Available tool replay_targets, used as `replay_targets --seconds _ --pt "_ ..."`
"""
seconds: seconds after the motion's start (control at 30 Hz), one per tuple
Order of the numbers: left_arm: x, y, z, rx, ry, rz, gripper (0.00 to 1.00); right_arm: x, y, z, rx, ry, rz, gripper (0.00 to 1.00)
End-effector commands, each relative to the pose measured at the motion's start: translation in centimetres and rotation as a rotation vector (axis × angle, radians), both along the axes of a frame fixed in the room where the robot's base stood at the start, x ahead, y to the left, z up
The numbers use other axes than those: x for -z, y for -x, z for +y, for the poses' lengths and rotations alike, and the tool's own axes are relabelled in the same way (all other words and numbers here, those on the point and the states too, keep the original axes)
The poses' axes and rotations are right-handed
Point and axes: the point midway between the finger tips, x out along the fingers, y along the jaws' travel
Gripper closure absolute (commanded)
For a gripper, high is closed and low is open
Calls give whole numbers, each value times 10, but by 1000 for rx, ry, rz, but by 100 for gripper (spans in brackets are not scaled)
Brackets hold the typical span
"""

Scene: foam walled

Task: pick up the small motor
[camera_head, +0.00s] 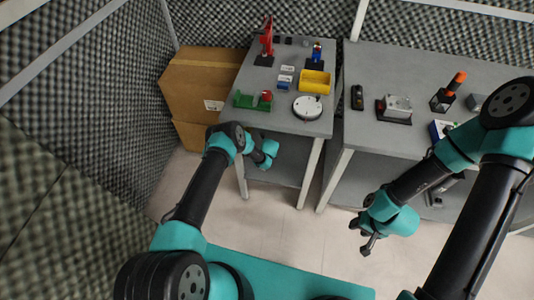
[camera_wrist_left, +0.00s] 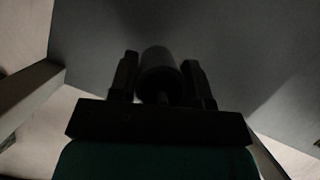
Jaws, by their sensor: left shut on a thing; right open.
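The small motor (camera_wrist_left: 159,72), a dark cylinder with a thin shaft toward the palm, is between the two fingers of my left gripper (camera_wrist_left: 160,78) in the left wrist view. The left gripper is shut on it; the picture is very dark there. A grey surface lies beyond the motor. In the head view my left wrist is low at the front of the left table, at its lower shelf, and the motor cannot be made out. My right gripper (camera_head: 367,238) is open and empty, hanging over the floor in front of the right table.
Cardboard boxes (camera_head: 195,85) stand left. The right table (camera_head: 380,60) holds several devices. Table legs flank the lower shelf (camera_head: 285,168).

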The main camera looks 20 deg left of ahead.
Motion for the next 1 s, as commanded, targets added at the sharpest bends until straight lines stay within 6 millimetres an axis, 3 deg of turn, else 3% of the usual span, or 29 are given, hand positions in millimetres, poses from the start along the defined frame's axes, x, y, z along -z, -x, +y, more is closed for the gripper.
replay_targets --seconds 0.4,0.6,1.0 --pt "-8 78 -22 2 1 2 90 0 0 0 0 0 0 57" --pt "-11 107 -31 1 0 0 90 0 0 0 0 0 0 57" --pt "-12 120 -35 0 0 -1 90 0 0 0 0 0 0 57"
